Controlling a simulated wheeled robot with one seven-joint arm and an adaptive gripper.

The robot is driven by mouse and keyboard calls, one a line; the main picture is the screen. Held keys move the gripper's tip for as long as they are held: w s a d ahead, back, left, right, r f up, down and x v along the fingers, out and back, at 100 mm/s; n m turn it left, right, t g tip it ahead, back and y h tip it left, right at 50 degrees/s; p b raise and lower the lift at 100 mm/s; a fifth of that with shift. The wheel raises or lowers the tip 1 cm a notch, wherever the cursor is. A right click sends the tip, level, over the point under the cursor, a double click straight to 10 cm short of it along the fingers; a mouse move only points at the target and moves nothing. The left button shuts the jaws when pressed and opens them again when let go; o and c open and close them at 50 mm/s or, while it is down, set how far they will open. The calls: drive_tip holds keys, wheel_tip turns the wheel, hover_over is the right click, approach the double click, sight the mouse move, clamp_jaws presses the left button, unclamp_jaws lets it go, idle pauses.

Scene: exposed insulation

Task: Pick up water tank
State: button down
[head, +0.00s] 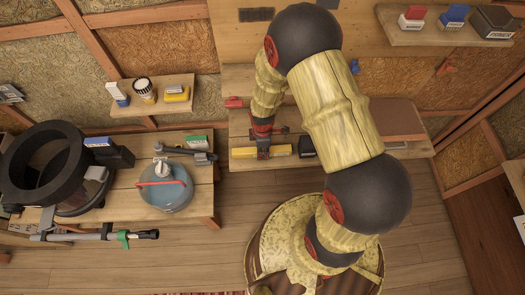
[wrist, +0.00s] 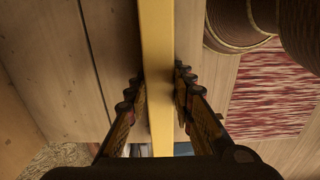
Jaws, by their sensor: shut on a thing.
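A rounded blue-grey tank (head: 172,199) with a pink-red handle and a pale cap stands on the left workbench. It looks like the water tank and is not seen in the wrist view. My gripper (head: 264,148) is well to the right of it, over the back bench. My gripper is shut on a long yellow bar (head: 279,151), which also shows in the wrist view (wrist: 158,60) running between the two fingers (wrist: 159,88). In the head view my gripper hides part of the bar.
The left workbench (head: 205,190) also holds a large black ring-shaped machine (head: 45,160), a dark box and a grey tool. A green-and-black pole tool (head: 100,236) lies along its front. Shelves with small items are on the walls. Wooden floor (head: 215,255) is open between bench and my base.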

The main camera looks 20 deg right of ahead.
drive_tip(key=shift+f, duration=0.1)
drive_tip(key=c, duration=1.5)
unclamp_jaws()
drive_tip(key=shift+c, duration=0.2)
